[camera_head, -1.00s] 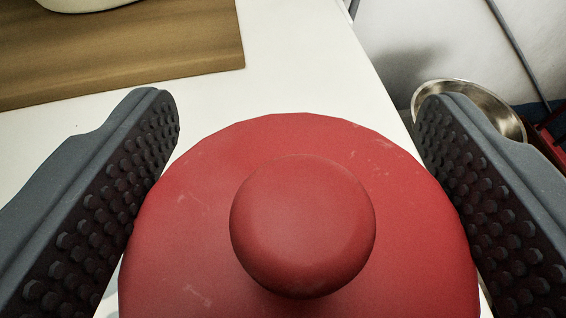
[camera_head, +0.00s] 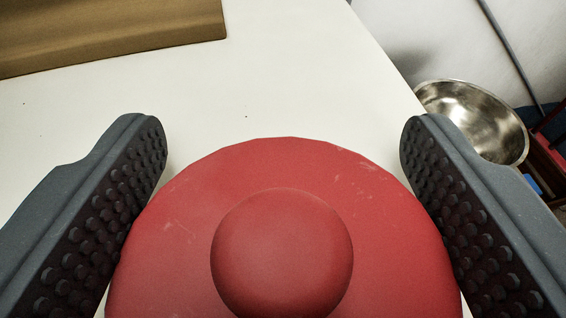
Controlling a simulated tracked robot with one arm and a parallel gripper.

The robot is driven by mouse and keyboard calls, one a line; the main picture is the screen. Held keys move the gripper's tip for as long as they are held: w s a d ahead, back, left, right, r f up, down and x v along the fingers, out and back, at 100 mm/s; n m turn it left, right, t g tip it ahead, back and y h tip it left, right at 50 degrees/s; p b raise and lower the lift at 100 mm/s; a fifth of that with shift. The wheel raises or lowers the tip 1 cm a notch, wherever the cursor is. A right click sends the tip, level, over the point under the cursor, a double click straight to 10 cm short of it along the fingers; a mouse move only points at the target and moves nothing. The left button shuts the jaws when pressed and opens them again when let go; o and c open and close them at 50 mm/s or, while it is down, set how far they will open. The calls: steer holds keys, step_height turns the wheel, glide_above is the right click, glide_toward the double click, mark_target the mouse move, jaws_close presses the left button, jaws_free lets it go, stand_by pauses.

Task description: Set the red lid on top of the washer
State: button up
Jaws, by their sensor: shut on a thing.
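The red lid (camera_head: 190,225) is a round disc with a round knob (camera_head: 282,250) on top, filling the lower middle of the view. My gripper (camera_head: 284,135) is shut on the lid, one studded dark finger against its left rim and the other against its right rim. The lid's near edge is cut off by the bottom of the frame. I cannot tell how far the lid is above the white top (camera_head: 270,80) under it. I cannot make out the washer as a separate thing.
A brown wooden board (camera_head: 110,32) lies at the upper left on the white surface. A shiny metal bowl (camera_head: 470,115) sits beyond the white top's right edge, beside something red (camera_head: 543,160). The white area ahead of the lid is clear.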

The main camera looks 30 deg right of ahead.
steer(key=o, duration=1)
steer(key=shift+s+f, duration=0.1)
steer(key=shift+f, duration=0.25)
steer(key=shift+c, duration=0.2)
steer(key=shift+f, duration=0.1)
steer(key=shift+r, duration=0.5)
steer(key=v, duration=0.4)
steer(key=p+v, duration=0.1)
steer(key=v, duration=0.7)
steer(key=shift+r, duration=0.3)
